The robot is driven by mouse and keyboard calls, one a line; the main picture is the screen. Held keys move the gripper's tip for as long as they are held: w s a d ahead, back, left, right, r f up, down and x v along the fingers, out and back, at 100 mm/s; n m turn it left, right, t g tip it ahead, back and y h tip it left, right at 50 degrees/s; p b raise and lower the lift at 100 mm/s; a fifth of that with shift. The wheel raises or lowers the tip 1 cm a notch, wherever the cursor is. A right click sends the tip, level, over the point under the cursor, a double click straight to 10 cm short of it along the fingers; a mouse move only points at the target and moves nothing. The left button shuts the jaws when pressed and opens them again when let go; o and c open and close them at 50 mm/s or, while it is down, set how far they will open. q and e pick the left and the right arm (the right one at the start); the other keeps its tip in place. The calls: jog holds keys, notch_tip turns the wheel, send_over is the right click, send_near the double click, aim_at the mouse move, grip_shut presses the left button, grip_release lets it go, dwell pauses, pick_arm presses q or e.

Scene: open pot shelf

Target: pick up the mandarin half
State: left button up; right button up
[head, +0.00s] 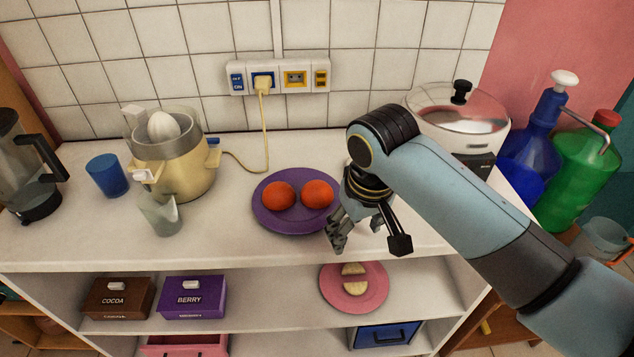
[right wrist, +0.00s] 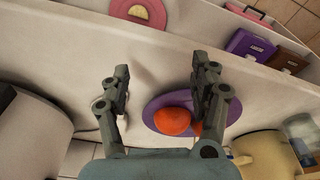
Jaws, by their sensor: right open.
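Two round orange pieces, which look like mandarin halves, lie side by side on a purple plate (head: 287,228) on the counter: a left one (head: 278,196) and a right one (head: 317,194). Their cut faces do not show. My right gripper (head: 368,242) is open and empty, pointing down just right of the plate near the counter's front edge. In the right wrist view one orange piece (right wrist: 173,121) shows on the plate. The other is mostly hidden behind a finger. My left gripper is not in view.
A cream juicer (head: 177,170), a blue cup (head: 107,175) and a clear cup (head: 160,213) stand left of the plate. A lidded cooker (head: 460,128) and bottles stand right. A pink plate (head: 330,291) with two pale pieces sits on the shelf below.

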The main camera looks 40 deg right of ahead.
aim_at(317, 184)
jog(key=w+r+m, duration=0.1)
jog(key=w+r, duration=0.2)
jog(key=w, duration=0.1)
jog(key=w+r+m+g+p, duration=0.1)
jog(key=w+r, duration=0.2)
jog(key=w, duration=0.1)
jog(key=w+d+r+m+p, duration=0.1)
jog(key=w+r, duration=0.2)
jog(key=w, duration=0.2)
jog(key=shift+w+r+m+g+y, duration=0.1)
jog(key=shift+r+m+g+y, duration=0.1)
jog(key=shift+m+g+y, duration=0.2)
jog(key=shift+w+f, duration=0.15)
jog(key=shift+f, duration=0.05)
notch_tip(317, 184, down, 4)
jog(key=shift+f, duration=0.25)
notch_tip(317, 184, down, 5)
jog(key=shift+d+f, duration=0.1)
jog(key=shift+f, duration=0.05)
jog(key=shift+c, duration=0.3)
jog(key=c, duration=0.7)
